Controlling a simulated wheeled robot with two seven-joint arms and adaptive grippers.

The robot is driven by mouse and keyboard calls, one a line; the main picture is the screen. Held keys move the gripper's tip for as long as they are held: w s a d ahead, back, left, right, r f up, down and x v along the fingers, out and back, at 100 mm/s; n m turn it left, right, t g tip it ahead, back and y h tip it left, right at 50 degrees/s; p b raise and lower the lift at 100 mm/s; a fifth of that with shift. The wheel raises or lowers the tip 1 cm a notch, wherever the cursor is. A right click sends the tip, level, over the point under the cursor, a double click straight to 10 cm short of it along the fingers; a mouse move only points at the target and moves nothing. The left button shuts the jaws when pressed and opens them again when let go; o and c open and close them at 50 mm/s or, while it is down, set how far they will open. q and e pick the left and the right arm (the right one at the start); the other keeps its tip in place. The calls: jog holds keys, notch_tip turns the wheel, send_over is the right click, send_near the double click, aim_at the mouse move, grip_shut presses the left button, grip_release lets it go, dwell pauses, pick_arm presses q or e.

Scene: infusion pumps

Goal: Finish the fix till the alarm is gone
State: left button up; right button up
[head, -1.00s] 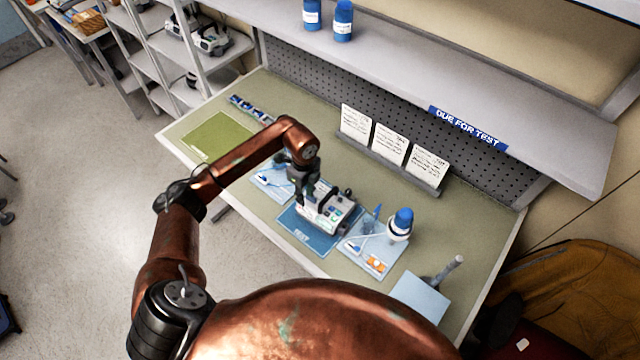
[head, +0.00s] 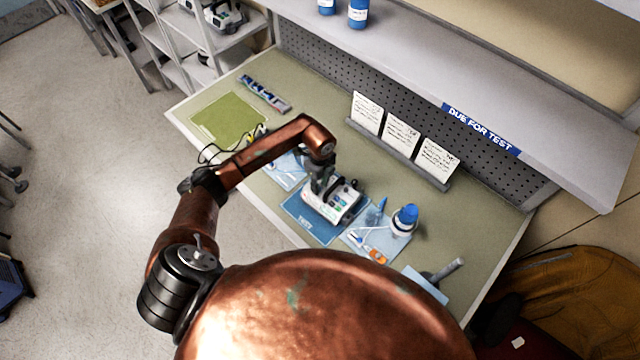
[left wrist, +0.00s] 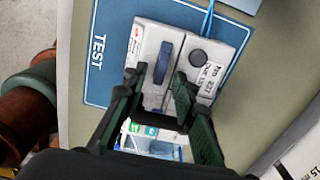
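A white infusion pump (head: 338,207) sits on the blue TEST mat (head: 300,222). In the left wrist view, the pump (left wrist: 222,35) shows a dark blue lever-like part (left wrist: 163,62), a round black knob (left wrist: 198,56) and a label. My left gripper (head: 318,188) is low over the pump's left end. In the left wrist view, its two fingers (left wrist: 160,88) stand apart over the pump, with the blue part just beyond their tips. Whether they touch the pump is unclear. The pump's display is too small to read. My right gripper is out of view.
Right of the pump, a pale tray (head: 362,240) holds small parts beside a blue-capped white bottle (head: 404,219). Another pale tray (head: 285,175) is partly behind my arm. Cards (head: 402,137) stand at the back. A green mat (head: 228,116) lies left.

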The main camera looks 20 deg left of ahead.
pick_arm(q)
jog(key=shift+s, duration=0.15)
grip_shut()
